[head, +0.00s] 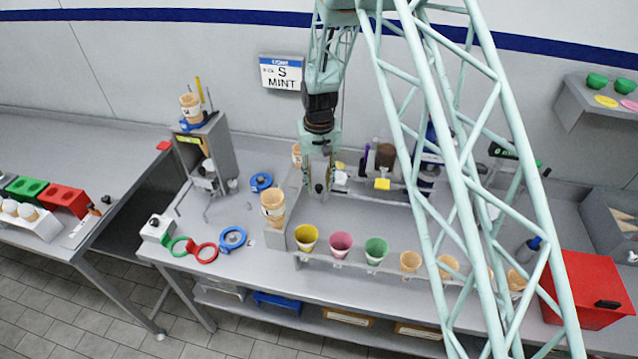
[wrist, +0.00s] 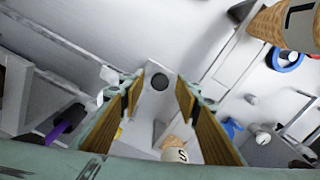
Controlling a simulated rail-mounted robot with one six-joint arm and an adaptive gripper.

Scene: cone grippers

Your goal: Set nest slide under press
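My gripper (head: 318,176) hangs over the middle of the table in the head view, pointing down. In the wrist view its two wood-coloured fingers (wrist: 158,112) stand wide apart with nothing gripped. A round black knob (wrist: 160,81) on a pale grey strip shows between and beyond them; I cannot tell whether this strip is the nest slide. A dark knob (head: 319,188) also shows just below my fingertips in the head view. A grey upright machine (head: 218,145), which looks like the press, stands on the left of the table with a cone on top. Its lower front is partly cluttered.
Stacked cones (head: 273,203) stand left of my gripper. A front rail holds a yellow cup (head: 306,236), a pink cup (head: 341,243), a green cup (head: 376,250) and several cones. Blue, green and red rings lie at left. A red box (head: 588,290) stands at right.

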